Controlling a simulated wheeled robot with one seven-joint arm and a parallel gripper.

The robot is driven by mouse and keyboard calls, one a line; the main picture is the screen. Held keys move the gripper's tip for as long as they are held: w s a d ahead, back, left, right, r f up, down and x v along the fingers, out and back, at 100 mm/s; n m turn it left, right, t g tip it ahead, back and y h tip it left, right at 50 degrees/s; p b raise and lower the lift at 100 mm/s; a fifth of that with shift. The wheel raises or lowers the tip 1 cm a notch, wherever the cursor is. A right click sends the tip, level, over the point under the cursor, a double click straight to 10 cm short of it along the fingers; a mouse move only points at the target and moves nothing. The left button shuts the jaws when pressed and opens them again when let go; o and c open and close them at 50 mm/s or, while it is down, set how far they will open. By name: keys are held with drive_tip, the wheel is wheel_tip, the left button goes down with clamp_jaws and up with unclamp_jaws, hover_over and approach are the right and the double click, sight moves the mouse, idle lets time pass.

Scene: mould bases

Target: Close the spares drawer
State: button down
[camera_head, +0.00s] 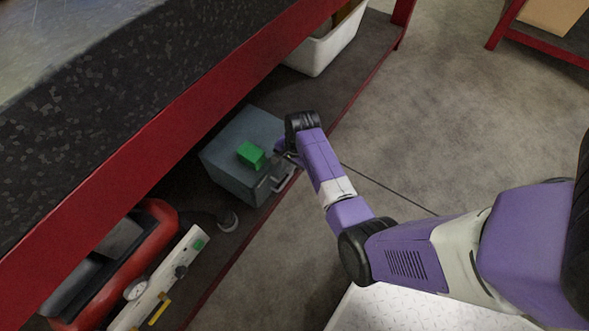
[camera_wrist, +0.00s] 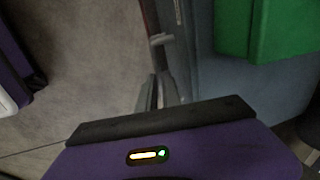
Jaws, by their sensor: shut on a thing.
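A blue-grey drawer box (camera_head: 235,143) stands on the lower shelf of the red-framed bench. A green block (camera_head: 250,155) lies on its top; it also shows at the upper right in the wrist view (camera_wrist: 268,32). Metal bar handles (camera_head: 280,184) show on the front of the box, facing the aisle. My gripper (camera_head: 286,158) is at the box's front, by the handles. In the wrist view its fingers (camera_wrist: 160,92) are shut on a handle bar. My arm hides part of the front, and I cannot tell how far the drawer stands out.
The bench's red beam (camera_head: 150,130) and dark top (camera_head: 130,90) overhang the shelf. A white bin (camera_head: 325,50) stands farther along it. A red machine with a gauge (camera_head: 160,215) is at lower left. The concrete floor (camera_head: 440,110) on the right is clear.

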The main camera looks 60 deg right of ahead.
drive_tip(key=shift+w, duration=0.7)
drive_tip(key=c, duration=1.5)
unclamp_jaws()
drive_tip(key=shift+s+r+p, duration=0.25)
drive_tip(key=shift+r+p, duration=0.4)
drive_tip(key=shift+r, duration=0.65)
drive_tip(key=shift+s+r+p, duration=0.25)
drive_tip(key=shift+r+p, duration=0.35)
drive_tip(key=shift+r, duration=0.65)
drive_tip(key=shift+s+r+p, duration=0.25)
drive_tip(key=shift+r+p, duration=0.4)
drive_tip(key=shift+r, duration=0.65)
